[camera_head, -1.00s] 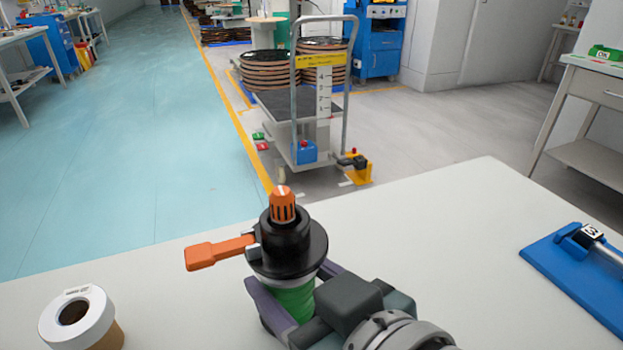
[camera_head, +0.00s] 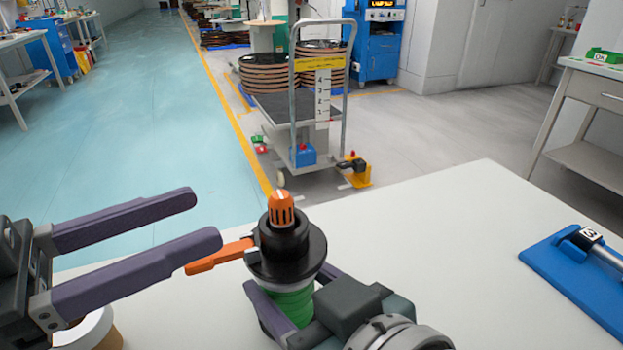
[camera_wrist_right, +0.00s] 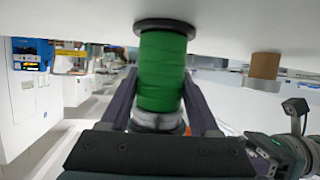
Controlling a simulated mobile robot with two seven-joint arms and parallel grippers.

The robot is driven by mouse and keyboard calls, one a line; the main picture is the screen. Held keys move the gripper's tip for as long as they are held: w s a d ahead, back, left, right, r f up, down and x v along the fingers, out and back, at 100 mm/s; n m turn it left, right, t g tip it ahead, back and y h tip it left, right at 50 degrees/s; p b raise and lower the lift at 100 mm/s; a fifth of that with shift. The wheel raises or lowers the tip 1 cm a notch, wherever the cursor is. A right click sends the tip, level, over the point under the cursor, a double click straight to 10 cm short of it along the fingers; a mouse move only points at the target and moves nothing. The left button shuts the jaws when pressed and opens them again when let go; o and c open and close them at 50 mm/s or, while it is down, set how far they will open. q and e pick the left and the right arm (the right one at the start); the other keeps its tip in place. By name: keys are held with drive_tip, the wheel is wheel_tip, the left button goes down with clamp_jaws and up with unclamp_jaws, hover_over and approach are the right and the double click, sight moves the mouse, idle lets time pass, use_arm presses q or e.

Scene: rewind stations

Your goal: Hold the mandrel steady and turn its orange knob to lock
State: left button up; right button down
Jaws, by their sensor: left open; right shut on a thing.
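The mandrel (camera_head: 285,252) stands upright on the white table, with a black flanged top and a green body (camera_wrist_right: 163,70). Its orange knob (camera_head: 281,208) is on top, and an orange lever (camera_head: 218,257) sticks out to the left. My right gripper (camera_head: 297,292) is shut around the green body below the flange; in the right wrist view its fingers (camera_wrist_right: 160,100) lie on both sides of it. My left gripper (camera_head: 208,217) is open and empty, left of the mandrel. Its nearer finger overlaps the lever's end in the picture; contact cannot be told.
A white-topped roll (camera_head: 100,335) at the table's front left is mostly hidden by my left gripper. A blue fixture (camera_head: 575,270) lies at the right. The table (camera_head: 440,235) between is clear. A trolley (camera_head: 320,130) stands beyond the table.

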sight(292, 202)
use_arm(q)
drive_tip(key=shift+h, duration=0.3)
drive_tip(key=x, duration=0.3)
drive_tip(key=s+x, duration=0.1)
drive_tip(key=x, duration=0.3)
drive_tip(key=d+x, duration=0.1)
drive_tip(key=x, duration=0.3)
drive_tip(key=shift+s+d+f, duration=0.2)
drive_tip(key=shift+s+f, duration=0.1)
clamp_jaws()
